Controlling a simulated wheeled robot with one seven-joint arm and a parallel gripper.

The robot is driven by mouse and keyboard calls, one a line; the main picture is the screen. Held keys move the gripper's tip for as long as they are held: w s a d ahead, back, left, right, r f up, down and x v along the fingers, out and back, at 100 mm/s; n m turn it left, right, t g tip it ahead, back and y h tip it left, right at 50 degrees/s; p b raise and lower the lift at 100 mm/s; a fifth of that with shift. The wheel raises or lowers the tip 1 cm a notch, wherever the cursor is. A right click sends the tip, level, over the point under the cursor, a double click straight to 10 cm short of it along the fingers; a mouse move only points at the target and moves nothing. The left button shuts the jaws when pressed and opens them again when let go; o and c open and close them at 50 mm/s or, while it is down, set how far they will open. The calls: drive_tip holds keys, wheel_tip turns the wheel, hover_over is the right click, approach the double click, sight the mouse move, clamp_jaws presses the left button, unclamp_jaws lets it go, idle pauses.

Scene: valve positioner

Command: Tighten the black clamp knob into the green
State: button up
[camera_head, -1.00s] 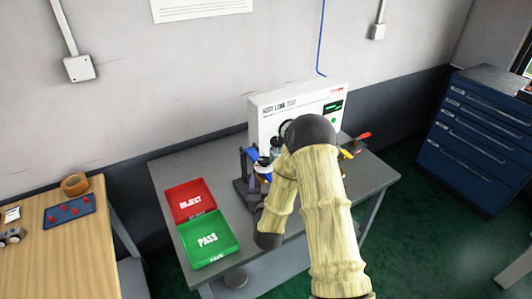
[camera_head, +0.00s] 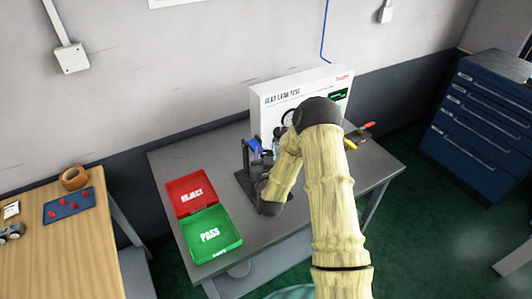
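My arm, in a pale yellow sleeve with dark joints, reaches over the grey bench and covers much of the test station. My gripper is hidden behind the arm, so its fingers and anything in them do not show. The white leak test box (camera_head: 300,97) stands at the back of the bench with a round gauge (camera_head: 288,117) on its front. A dark fixture (camera_head: 247,165) with a blue part (camera_head: 254,146) stands in front of it, left of my arm. The black clamp knob and any green zone cannot be made out.
A red REJECT tray (camera_head: 191,194) and a green PASS tray (camera_head: 210,235) sit on the left of the grey bench (camera_head: 188,157). Red- and yellow-handled tools (camera_head: 362,130) lie at right. A wooden table (camera_head: 60,245) stands left; a blue drawer cabinet (camera_head: 480,125) stands right.

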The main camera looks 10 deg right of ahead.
drive_tip(key=shift+s+d, duration=0.1)
drive_tip(key=shift+d, duration=0.05)
drive_tip(key=c, duration=0.7)
drive_tip(key=shift+m+h+b, duration=0.3)
drive_tip(key=shift+h+b, duration=0.05)
drive_tip(key=shift+h, duration=0.05)
drive_tip(key=m+g+h+b, duration=0.1)
drive_tip(key=m+h+b, duration=0.1)
drive_tip(key=h, duration=0.1)
drive_tip(key=m+g+h+b, duration=0.2)
drive_tip(key=m+g+h, duration=0.1)
drive_tip(key=m+h, duration=0.1)
drive_tip(key=shift+g+h+b, duration=0.3)
drive_tip(key=shift+h+b, duration=0.05)
drive_tip(key=shift+h, duration=0.25)
drive_tip(key=m+g+h+b, duration=0.1)
drive_tip(key=m+g+h, duration=0.1)
drive_tip(key=m+g, duration=0.1)
drive_tip(key=m+g+h+b, duration=0.2)
drive_tip(key=m+g+h, duration=0.1)
drive_tip(key=g, duration=0.2)
drive_tip(key=shift+g, duration=0.3)
drive_tip(key=shift+m+g+b, duration=0.3)
drive_tip(key=shift+m+g, duration=1.1)
drive_tip(key=shift+g, duration=0.6)
drive_tip(key=shift+m+g+b, duration=0.25)
drive_tip(key=shift+m+g, duration=1.15)
drive_tip(key=shift+g, duration=0.9)
